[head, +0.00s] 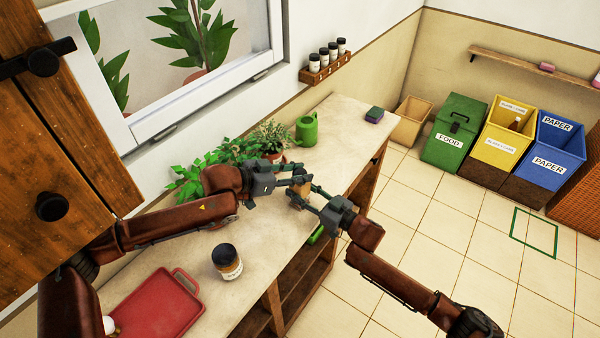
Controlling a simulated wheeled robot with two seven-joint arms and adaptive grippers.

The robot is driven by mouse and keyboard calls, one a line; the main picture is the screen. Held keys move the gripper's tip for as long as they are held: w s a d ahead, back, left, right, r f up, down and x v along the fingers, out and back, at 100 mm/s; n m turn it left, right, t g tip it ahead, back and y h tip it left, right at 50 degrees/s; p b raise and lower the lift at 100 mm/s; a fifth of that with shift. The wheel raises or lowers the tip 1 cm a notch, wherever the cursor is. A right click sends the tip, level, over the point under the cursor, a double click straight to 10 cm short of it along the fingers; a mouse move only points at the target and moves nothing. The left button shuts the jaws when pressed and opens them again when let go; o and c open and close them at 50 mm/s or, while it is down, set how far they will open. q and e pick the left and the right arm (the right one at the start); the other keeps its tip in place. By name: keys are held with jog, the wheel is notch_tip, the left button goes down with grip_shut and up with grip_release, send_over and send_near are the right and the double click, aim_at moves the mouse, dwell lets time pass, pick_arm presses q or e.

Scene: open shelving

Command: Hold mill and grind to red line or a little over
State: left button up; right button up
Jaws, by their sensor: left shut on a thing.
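A small tan, wooden-looking mill (297,198) is over the counter near its front edge, mostly hidden by my grippers. My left gripper (301,181) comes in from the left and is shut on it. My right gripper (304,190) comes from the right with its fingers close around the same spot. Whether the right fingers touch the mill is hidden. I cannot make out a red line.
A red tray (155,308) lies at the near left of the counter (345,125). Leafy plants (215,165) and a green watering can (306,131) stand along the wall. A sponge (374,115) lies at the far end. A green object (317,235) shows by the front edge.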

pick_arm(q)
jog(key=shift+f, duration=0.15)
jog(key=o, duration=1.2)
jog(key=v, duration=1.2)
